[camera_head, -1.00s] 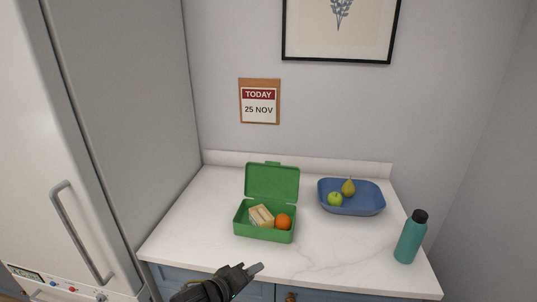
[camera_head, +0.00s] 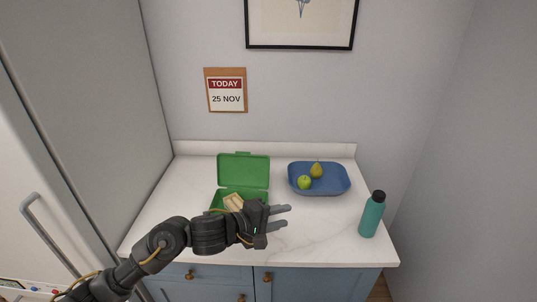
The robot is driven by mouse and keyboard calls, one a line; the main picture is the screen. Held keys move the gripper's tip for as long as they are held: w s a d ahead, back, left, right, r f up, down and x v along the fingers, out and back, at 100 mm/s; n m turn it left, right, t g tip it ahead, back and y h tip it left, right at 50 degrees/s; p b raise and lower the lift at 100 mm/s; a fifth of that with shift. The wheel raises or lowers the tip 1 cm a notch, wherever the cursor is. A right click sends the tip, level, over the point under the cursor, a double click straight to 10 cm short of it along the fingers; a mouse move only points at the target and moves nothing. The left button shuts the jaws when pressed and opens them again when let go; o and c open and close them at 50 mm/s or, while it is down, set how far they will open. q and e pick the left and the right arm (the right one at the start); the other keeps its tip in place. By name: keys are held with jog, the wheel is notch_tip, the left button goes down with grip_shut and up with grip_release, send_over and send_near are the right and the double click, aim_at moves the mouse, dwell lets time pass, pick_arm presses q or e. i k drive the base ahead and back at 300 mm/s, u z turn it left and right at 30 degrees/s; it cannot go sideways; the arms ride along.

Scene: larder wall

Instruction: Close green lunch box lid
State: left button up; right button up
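The green lunch box (camera_head: 216,199) stands on the white counter with its lid (camera_head: 243,171) raised upright at the back. A sandwich (camera_head: 233,202) shows inside it. The front right part of the box is hidden behind my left gripper. My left gripper (camera_head: 289,216) is in front of the box at its right side, with its two fingers apart and pointing right, nothing between them. I cannot tell whether it touches the box. My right gripper is not in view.
A blue tray (camera_head: 327,190) with a green apple (camera_head: 304,182) and a pear (camera_head: 316,171) sits right of the box. A teal bottle (camera_head: 371,216) stands near the counter's right edge. The counter (camera_head: 310,240) is clear in front of the tray. A fridge is at left.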

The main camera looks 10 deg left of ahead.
aim_at(244, 170)
jog(key=z, duration=0.25)
jog(key=i, duration=1.05)
jog(key=u, duration=1.2)
